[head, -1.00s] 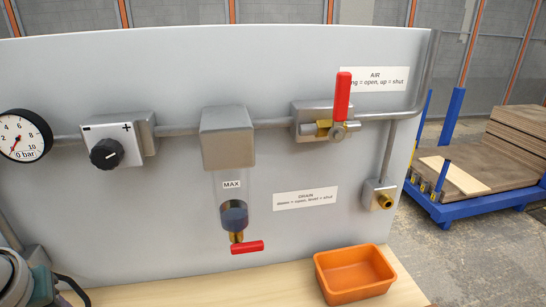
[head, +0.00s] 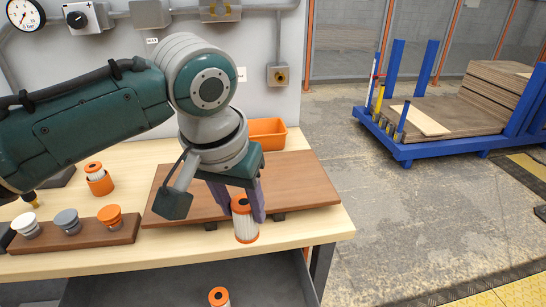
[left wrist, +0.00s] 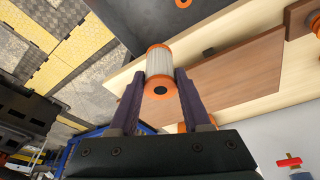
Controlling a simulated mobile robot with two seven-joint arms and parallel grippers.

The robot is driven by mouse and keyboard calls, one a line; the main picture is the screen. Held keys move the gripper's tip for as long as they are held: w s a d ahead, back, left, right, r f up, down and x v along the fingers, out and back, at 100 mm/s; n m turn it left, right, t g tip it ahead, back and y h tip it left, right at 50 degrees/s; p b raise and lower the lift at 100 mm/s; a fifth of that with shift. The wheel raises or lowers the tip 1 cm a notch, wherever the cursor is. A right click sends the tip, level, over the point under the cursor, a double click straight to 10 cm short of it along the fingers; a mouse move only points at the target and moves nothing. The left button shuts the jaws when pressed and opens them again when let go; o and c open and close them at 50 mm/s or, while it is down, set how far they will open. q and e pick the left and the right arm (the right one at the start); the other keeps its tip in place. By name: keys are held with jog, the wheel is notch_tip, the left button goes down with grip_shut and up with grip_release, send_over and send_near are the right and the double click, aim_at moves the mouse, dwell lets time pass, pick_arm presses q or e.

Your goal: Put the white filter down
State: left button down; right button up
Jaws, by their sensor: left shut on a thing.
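My left gripper (head: 247,205) is shut on a white pleated filter (head: 245,227) with orange end caps. The filter hangs nearly upright at the front edge of a brown wooden board (head: 180,195); I cannot tell its height above the table. In the left wrist view the filter (left wrist: 158,65) sits between the fingers (left wrist: 158,92), and the board (left wrist: 240,68) is to its right. The board is raised on dark supports on the pale table (head: 290,235). My right gripper is not in view.
A wooden rack (head: 95,240) holds white, grey and orange caps. An orange bin (head: 266,131) is behind the board. A blue cart (head: 405,150) stands right.

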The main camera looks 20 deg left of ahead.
pick_arm(q)
jog(key=d+f+m+h+b, duration=0.2)
jog(key=d+f+m+b, duration=0.3)
jog(key=b, duration=0.6)
jog(key=shift+m, duration=0.8)
jog(key=shift+s+d+f+b, duration=0.2)
jog(key=shift+f+b, duration=0.9)
jog(key=shift+f, duration=2.05)
jog(key=shift+s+d+f+b, duration=0.1)
jog(key=shift+d+f+b, duration=0.6)
jog(key=shift+f, duration=2.45)
jog(key=shift+s+a+f+b, duration=0.1)
jog(key=shift+f+b, duration=1.35)
jog(key=shift+f, duration=1.7)
